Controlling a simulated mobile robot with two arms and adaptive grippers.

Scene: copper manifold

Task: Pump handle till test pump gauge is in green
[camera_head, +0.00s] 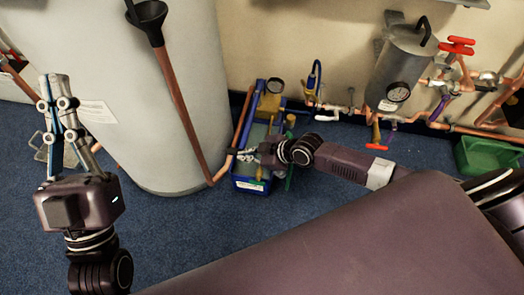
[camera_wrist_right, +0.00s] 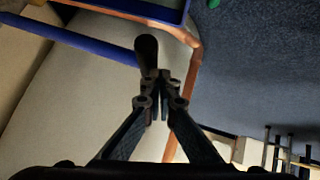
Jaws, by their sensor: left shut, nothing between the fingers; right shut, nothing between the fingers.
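The test pump is a blue trough (camera_head: 236,178) with brass and green parts, on the floor beside the white tank. Its round gauge (camera_head: 274,86) stands at the far end; the needle and any green zone are too small to read. My right gripper (camera_head: 238,154) is shut at the near left of the trough. In the right wrist view its closed fingertips (camera_wrist_right: 159,76) are right behind a dark rounded grip (camera_wrist_right: 147,48), apparently the pump handle's end; contact cannot be told. The trough's edge (camera_wrist_right: 150,8) shows above it. My left gripper (camera_head: 58,78) is shut and empty, raised at the left.
The white tank (camera_head: 110,60) fills the left back. A copper pipe with a black funnel (camera_head: 150,14) slants down beside the pump. A grey vessel with a dial (camera_head: 398,92), red-handled valves (camera_head: 457,46) and copper pipes line the wall. A green tray (camera_head: 490,155) lies right.

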